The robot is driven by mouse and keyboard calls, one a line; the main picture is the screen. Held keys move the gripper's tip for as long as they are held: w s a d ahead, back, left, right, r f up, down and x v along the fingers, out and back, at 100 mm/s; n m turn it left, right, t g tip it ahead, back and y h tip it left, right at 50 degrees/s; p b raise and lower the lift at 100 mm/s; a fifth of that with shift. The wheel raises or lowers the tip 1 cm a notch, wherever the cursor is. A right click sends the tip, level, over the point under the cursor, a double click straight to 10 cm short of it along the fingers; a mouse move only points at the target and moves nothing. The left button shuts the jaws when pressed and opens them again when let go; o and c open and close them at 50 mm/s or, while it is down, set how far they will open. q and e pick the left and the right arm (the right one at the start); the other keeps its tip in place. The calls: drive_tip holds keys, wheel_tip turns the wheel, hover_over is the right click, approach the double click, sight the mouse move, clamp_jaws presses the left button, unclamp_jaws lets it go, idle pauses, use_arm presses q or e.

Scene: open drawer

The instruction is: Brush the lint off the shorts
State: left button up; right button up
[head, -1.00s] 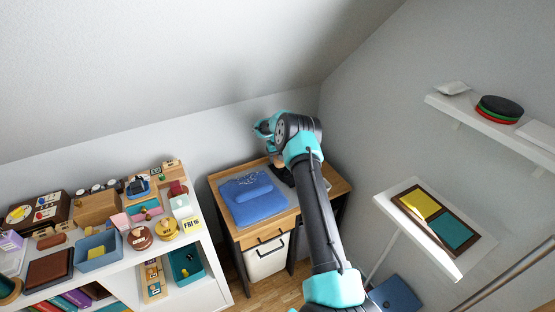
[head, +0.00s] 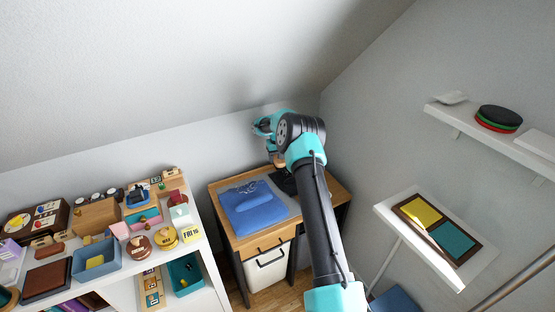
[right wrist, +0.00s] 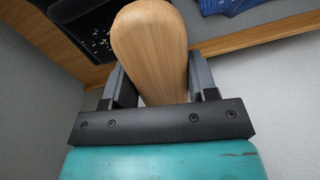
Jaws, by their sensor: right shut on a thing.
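The blue shorts (head: 252,208) lie folded on a grey mat (head: 291,207) on the small wooden desk, with pale specks near their far edge. Part of them also shows at the top of the right wrist view (right wrist: 222,5). My right gripper (head: 273,152) is behind the shorts, toward the wall and to their right. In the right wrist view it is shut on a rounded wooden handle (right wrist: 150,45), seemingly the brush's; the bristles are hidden. My left gripper is not in view.
A black item (head: 285,183) lies on the desk right of the shorts; the right wrist view shows white specks on a dark surface (right wrist: 97,35). A crowded white shelf (head: 213,262) stands left. A wall shelf (head: 467,272) with a two-colour board is at right.

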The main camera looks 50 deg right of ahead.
drive_tip(key=shift+r, duration=1.55)
